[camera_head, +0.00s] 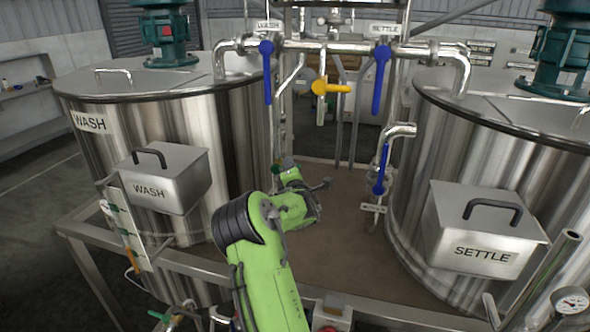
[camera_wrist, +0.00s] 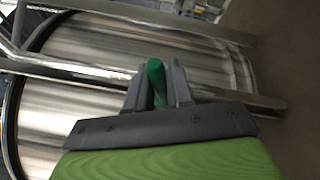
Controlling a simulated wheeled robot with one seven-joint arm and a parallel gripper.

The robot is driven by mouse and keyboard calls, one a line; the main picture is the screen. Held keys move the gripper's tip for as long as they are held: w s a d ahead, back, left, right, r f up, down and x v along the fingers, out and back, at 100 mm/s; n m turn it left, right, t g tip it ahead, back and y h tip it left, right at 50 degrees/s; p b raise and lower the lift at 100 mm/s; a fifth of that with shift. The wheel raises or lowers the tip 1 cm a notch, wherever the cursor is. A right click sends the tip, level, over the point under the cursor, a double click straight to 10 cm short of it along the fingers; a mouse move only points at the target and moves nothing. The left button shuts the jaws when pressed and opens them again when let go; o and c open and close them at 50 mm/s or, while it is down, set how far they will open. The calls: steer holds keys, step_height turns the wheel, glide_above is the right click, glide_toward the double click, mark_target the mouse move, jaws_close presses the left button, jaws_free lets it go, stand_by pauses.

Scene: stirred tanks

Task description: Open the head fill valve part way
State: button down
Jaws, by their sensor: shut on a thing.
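My gripper (camera_wrist: 156,88) is in the wrist view, its two grey fingers closed around a green bar-like handle (camera_wrist: 156,72). The rounded top of the handle shows between the fingers; its lower part and its valve body are hidden. In the head view my green arm reaches between the two tanks, and the fingers and the held handle cannot be made out clearly. No label in view names the head fill valve, so I cannot confirm that this handle belongs to it.
The WASH tank (camera_head: 190,110) stands left and the SETTLE tank (camera_head: 500,160) right. Between them, overhead pipes carry a blue WASH handle (camera_head: 267,72), a yellow handle (camera_head: 331,88) and a blue SETTLE handle (camera_head: 381,78). Another blue handle (camera_head: 381,170) hangs lower. A metal rail (camera_head: 210,268) crosses in front.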

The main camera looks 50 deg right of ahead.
steer(key=shift+w+r+n+g+y+p, duration=0.2)
steer(key=shift+r+n+g+y+p, duration=0.25)
steer(key=shift+n+p, duration=0.5)
steer(key=shift+r, duration=0.1)
steer(key=c, duration=1.1)
jaws_free()
steer(key=shift+a, duration=0.15)
steer(key=f+b+v, duration=0.1)
steer(key=b+v, duration=0.4)
steer(key=v, duration=1)
steer(key=shift+s+a+r+b, duration=0.15)
steer(key=shift+s+r+b, duration=0.05)
steer(key=shift+s+b, duration=0.1)
